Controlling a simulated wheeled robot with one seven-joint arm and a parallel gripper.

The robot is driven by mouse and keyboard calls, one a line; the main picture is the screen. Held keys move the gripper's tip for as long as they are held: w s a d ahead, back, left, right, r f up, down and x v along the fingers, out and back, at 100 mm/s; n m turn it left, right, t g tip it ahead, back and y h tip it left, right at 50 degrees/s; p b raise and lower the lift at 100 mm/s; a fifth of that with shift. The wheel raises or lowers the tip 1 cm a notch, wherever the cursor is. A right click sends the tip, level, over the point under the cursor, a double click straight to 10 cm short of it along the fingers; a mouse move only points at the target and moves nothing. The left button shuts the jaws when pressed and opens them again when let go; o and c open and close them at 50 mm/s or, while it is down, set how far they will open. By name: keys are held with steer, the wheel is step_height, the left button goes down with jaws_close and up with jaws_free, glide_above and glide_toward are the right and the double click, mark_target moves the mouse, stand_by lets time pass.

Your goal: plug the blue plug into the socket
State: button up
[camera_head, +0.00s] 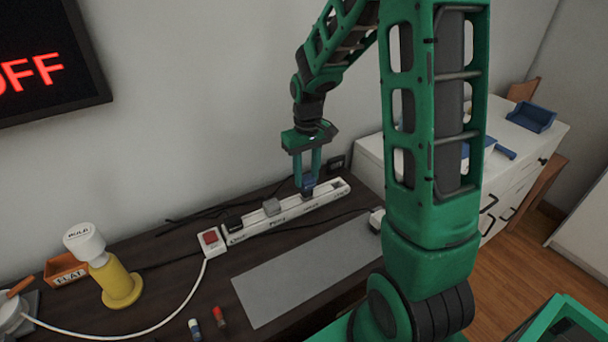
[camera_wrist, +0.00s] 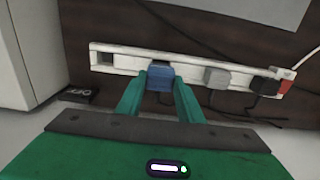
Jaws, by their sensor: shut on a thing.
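My gripper (camera_head: 308,186) is shut on the blue plug (camera_head: 309,184), low over the white power strip (camera_head: 331,191) on the dark table. In the wrist view, the blue plug (camera_wrist: 160,77) sits between my two green fingertips (camera_wrist: 159,80) and overlaps the strip (camera_wrist: 130,54). I cannot tell whether it is seated in a socket or just above it, as it hides that spot. A dark, empty-looking socket (camera_wrist: 105,58) shows at the strip's left end in the wrist view. A grey plug (camera_wrist: 216,77) and a black plug (camera_wrist: 264,85) stand along the strip on the other side.
The strip's red switch (camera_head: 210,238) is at its near left end, with a white cable. A wall screen (camera_head: 40,70) reads "OFF" in part. A yellow lamp stand (camera_head: 121,285) and an orange box (camera_head: 66,270) stand left. A grey mat (camera_head: 300,275) lies in front.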

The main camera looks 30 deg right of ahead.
mark_target(307, 178)
steer(key=shift+f, duration=1.95)
steer(key=o, duration=1.2)
steer(key=shift+c, duration=0.2)
step_height(307, 178, up, 11)
steer(key=shift+f, duration=0.15)
steer(key=s+d+r+m, duration=0.1)
steer(key=s+r+m, duration=0.1)
steer(key=s, duration=1.2)
steer(key=s+d+r+m, duration=0.1)
steer(key=s+m, duration=0.3)
steer(key=s, duration=1)
steer(key=shift+d+r, duration=0.4)
steer(key=shift+d, duration=0.1)
